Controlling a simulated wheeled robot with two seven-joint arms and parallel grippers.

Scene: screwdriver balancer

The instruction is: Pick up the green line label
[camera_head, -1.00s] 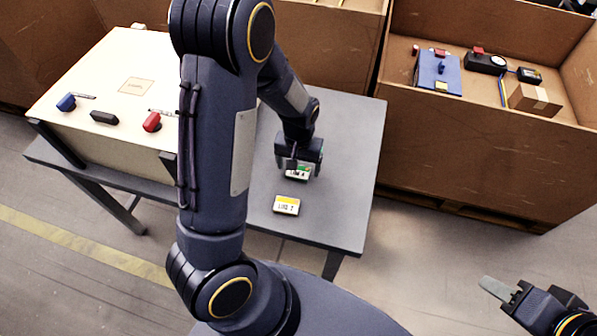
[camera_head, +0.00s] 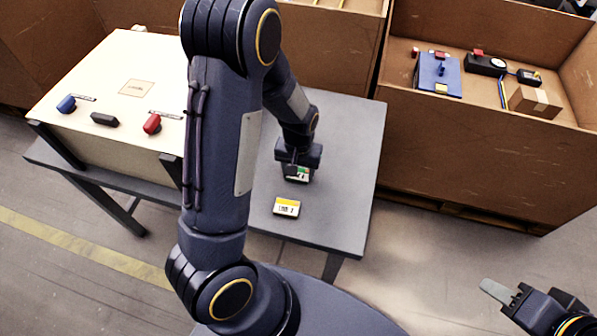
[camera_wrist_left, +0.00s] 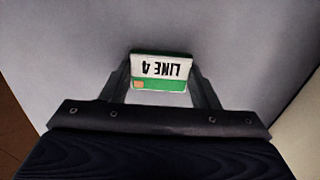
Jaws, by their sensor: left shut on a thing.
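The green line label (camera_head: 297,175) is a small white block with a green band. In the left wrist view the green label (camera_wrist_left: 160,72) reads "LINE 4", upside down, and sits between the two fingers. My left gripper (camera_head: 298,168) is shut on it over the grey table; its fingertips (camera_wrist_left: 161,78) are at the label's two sides. I cannot tell clearly whether the label is clear of the table. My right gripper (camera_head: 497,291) is at the lower right, away from the table; its jaw state is unclear.
A yellow-banded label (camera_head: 287,207) lies on the grey table (camera_head: 345,190) in front of the green one. A cream box (camera_head: 100,75) with blue, black and red items stands at left. A cardboard crate (camera_head: 480,150) with a blue box stands at right.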

